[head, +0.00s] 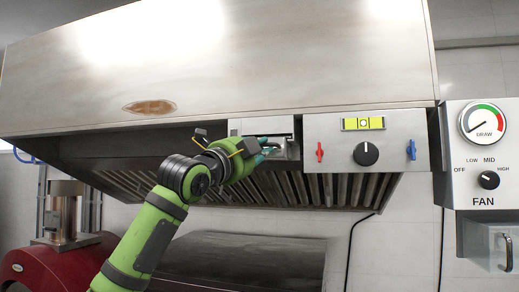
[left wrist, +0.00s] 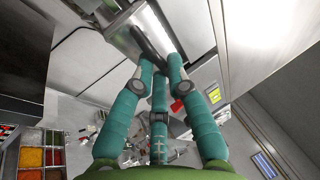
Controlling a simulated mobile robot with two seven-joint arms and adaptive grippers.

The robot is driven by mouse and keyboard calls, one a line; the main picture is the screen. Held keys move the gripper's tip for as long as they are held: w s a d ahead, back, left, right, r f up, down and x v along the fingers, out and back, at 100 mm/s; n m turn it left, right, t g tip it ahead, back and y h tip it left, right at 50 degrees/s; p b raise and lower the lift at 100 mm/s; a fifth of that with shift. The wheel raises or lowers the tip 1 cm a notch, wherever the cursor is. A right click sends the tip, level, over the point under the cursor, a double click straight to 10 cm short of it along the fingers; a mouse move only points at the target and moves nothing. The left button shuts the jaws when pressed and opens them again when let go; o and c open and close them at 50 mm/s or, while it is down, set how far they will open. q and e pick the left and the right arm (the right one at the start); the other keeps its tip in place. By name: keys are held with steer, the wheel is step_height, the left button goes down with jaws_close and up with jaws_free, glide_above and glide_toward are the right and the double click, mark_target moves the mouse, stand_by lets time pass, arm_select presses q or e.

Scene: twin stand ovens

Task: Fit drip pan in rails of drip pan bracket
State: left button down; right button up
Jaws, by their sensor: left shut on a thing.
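The drip pan (head: 283,147) is a small grey metal piece, seen at the underside of the hood's front edge. My left gripper (head: 269,150), with teal fingers, is shut on it. In the left wrist view the fingers (left wrist: 160,70) close around a dark bar on the metal pan (left wrist: 128,38). The drip pan bracket (head: 262,125) appears to be the pale box on the hood's lower edge, directly above the pan. The fingers hide part of the pan, and I cannot tell whether its edges sit in the rails. My right gripper is not in view.
The large steel hood (head: 220,65) overhangs the work area, with slatted filters (head: 330,188) beneath. A control panel (head: 335,147) with a knob and red and blue levers is close to the right. The fan box (head: 485,150) is farther right. A red oven (head: 60,265) stands lower left.

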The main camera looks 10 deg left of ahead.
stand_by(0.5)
arm_select(q)
steer(key=c, duration=1.2)
jaws_free()
steer(key=shift+o, duration=0.2)
steer(key=shift+f, duration=0.1)
steer(key=v, duration=2.3)
steer(key=shift+f, duration=0.25)
steer(key=shift+s+a, duration=0.1)
steer(key=shift+a, duration=0.05)
